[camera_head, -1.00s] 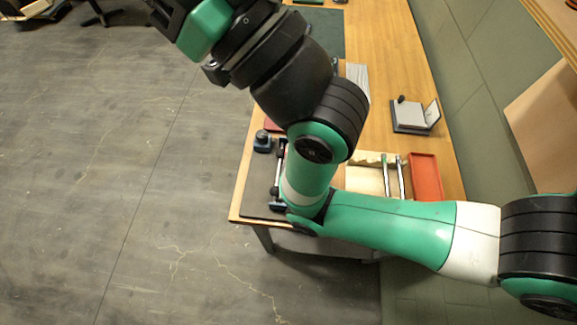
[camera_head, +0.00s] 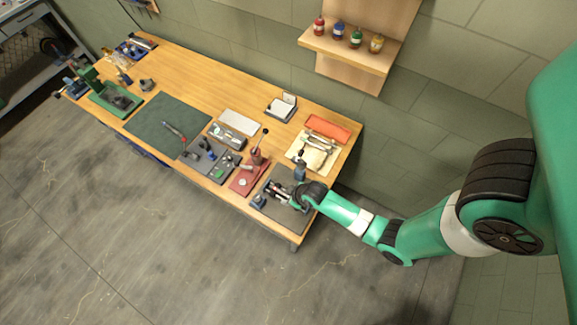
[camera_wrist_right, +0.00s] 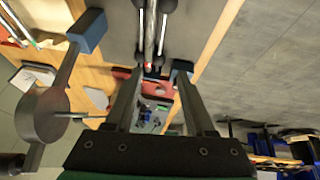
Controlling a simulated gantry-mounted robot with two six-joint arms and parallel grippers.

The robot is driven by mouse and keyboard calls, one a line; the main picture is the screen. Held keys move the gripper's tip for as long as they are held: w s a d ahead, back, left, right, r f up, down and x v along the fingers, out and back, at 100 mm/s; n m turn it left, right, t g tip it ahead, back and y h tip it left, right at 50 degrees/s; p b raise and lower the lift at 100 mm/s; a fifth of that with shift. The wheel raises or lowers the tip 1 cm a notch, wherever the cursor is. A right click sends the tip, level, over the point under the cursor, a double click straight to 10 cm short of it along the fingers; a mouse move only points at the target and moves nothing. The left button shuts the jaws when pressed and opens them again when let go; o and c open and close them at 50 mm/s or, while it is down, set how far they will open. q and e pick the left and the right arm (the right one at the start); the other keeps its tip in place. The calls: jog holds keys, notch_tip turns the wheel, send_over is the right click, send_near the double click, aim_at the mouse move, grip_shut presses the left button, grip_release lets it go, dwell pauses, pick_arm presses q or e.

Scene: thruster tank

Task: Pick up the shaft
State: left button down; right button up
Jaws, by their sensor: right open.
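The shaft (camera_head: 277,190) looks like a slim shiny metal rod on a dark grey mat (camera_head: 268,209) at the near right end of the bench. In the right wrist view the bright metal rod (camera_wrist_right: 150,32) runs up from between the fingertips. My right gripper (camera_wrist_right: 157,75) is open, its two dark fingers apart around the line of the rod; I cannot tell whether they touch it. In the head view the right gripper (camera_head: 294,196) is small and partly hidden by its own wrist, over the mat. My left gripper is not in view.
A red fixture (camera_head: 250,175) stands left of the mat. A cream tray (camera_head: 312,152) and an orange tray (camera_head: 328,128) lie behind it. A green mat (camera_head: 168,122) and other tools fill the bench leftward. A wall shelf (camera_head: 350,52) holds small bottles.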

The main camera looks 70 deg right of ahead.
pick_arm(q)
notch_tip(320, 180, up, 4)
jog(key=p, duration=0.2)
pick_arm(e)
jog(key=s+d+r, duration=0.1)
jog(key=s+r, duration=0.2)
jog(key=shift+m+g, duration=0.3)
jog(key=shift+g, duration=0.1)
jog(key=b+x, duration=0.6)
jog(key=shift+f, duration=0.45)
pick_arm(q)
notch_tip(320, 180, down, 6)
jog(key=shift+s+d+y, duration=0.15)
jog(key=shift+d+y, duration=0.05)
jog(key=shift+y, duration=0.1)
pick_arm(e)
jog(key=shift+w, duration=0.1)
jog(key=b+x, duration=0.1)
jog(key=x, duration=0.1)
jog(key=b+x, duration=0.2)
jog(key=shift+f, duration=0.55)
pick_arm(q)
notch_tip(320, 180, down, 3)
pick_arm(e)
grip_shut()
